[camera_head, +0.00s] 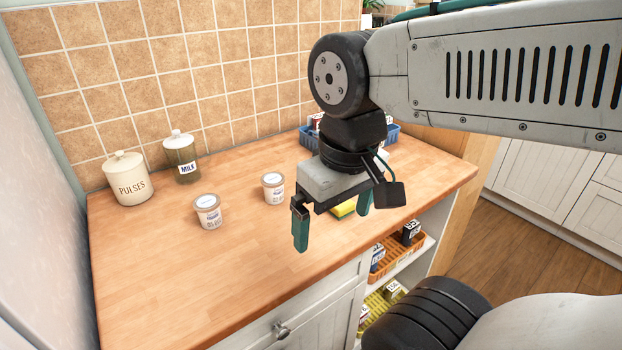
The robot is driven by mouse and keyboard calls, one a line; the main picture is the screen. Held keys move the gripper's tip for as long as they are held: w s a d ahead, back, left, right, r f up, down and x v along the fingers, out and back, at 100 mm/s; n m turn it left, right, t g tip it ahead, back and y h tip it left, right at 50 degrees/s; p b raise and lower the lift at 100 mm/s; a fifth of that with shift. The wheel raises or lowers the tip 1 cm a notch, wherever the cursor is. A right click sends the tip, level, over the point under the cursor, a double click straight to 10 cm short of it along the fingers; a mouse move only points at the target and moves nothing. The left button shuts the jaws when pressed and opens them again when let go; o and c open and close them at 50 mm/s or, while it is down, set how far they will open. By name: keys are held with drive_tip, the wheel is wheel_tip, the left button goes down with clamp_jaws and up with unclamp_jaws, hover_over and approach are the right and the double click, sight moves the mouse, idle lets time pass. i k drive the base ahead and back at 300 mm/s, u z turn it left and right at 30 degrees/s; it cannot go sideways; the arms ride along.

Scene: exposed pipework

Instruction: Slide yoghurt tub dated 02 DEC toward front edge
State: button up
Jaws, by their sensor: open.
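Two white yoghurt tubs stand upright on the wooden worktop (150,270) in the head view. One tub (208,212) is nearer the front and further left. The other tub (273,190) is a little further back and to the right. The print on both is too small to read, so I cannot tell which is dated 02 DEC. My gripper (332,232) is open and empty, with its fingers pointing down. It is to the right of both tubs, apart from them, near the worktop's front edge.
A yellow item (343,208) lies behind my gripper. A blue basket (391,132) is at the back right. The front left worktop is clear. Shelves with baskets (392,262) lie below.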

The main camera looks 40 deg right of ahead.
sight(273, 183)
drive_tip(key=z, duration=0.25)
drive_tip(key=k, duration=0.55)
drive_tip(key=z, duration=0.5)
drive_tip(key=i, duration=1)
drive_tip(key=u, duration=0.7)
